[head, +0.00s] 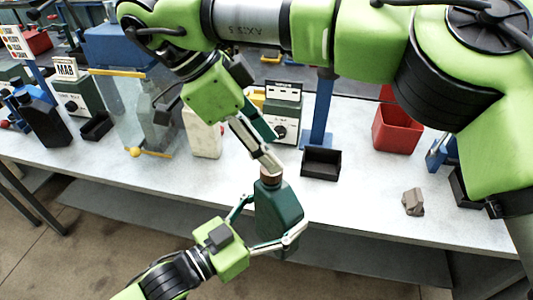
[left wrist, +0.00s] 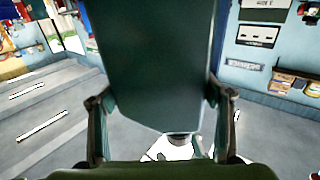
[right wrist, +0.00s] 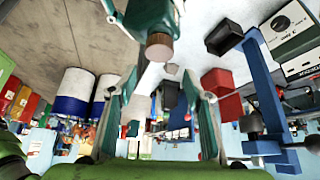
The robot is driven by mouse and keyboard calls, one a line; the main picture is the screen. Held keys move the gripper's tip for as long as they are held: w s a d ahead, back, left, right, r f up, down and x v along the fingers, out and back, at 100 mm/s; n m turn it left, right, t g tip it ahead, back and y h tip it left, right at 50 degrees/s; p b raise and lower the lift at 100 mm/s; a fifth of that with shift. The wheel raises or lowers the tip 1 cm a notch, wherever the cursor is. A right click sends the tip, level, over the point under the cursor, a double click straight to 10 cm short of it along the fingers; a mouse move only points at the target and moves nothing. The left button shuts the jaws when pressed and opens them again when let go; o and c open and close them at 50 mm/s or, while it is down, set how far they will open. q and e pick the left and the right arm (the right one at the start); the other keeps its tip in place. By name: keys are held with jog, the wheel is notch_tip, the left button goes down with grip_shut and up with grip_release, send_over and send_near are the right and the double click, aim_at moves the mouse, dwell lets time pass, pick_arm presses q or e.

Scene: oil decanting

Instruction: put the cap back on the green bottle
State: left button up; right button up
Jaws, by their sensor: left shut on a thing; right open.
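The dark green bottle (head: 279,212) is held off the front edge of the bench, nearly upright. My left gripper (head: 270,222) is shut around its body; the bottle (left wrist: 150,60) fills the middle of the left wrist view between the fingers. A brown cap (head: 271,175) shows at the top of the neck. In the right wrist view, the cap (right wrist: 159,47) looks in line with the neck; I cannot tell how tightly it sits. My right gripper (right wrist: 162,72) is open just above the bottle, with its fingertips spread on either side near the cap.
A black tray (head: 321,163) and a red bin (head: 397,130) stand on the bench (head: 350,195) behind the bottle. A grey-brown block (head: 413,202) lies at right. A pale jug (head: 203,135) and a black container (head: 42,120) stand at left. The bench front is mostly clear.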

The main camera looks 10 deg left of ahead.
jog(key=shift+r, duration=0.4)
jog(key=shift+c, duration=0.3)
jog(key=shift+n+g+y, duration=0.3)
jog(key=shift+n+y, duration=0.2)
jog(key=shift+n, duration=0.4)
jog(key=n, duration=0.1)
jog(key=n+y, duration=0.2)
jog(key=shift+d+r+g, duration=0.15)
jog(key=shift+r+g, duration=0.1)
jog(key=shift+g, duration=0.05)
jog(key=n, duration=0.1)
jog(key=n+y, duration=0.1)
jog(key=r+n, duration=0.1)
jog(key=shift+w+d+y, duration=0.1)
jog(key=shift+d+y, duration=0.15)
jog(key=shift+y, duration=0.15)
jog(key=shift+d+r+n+g+y, duration=0.15)
jog(key=shift+r+n+g+y, duration=0.25)
jog(key=shift+n, duration=0.5)
jog(key=shift+r, duration=0.1)
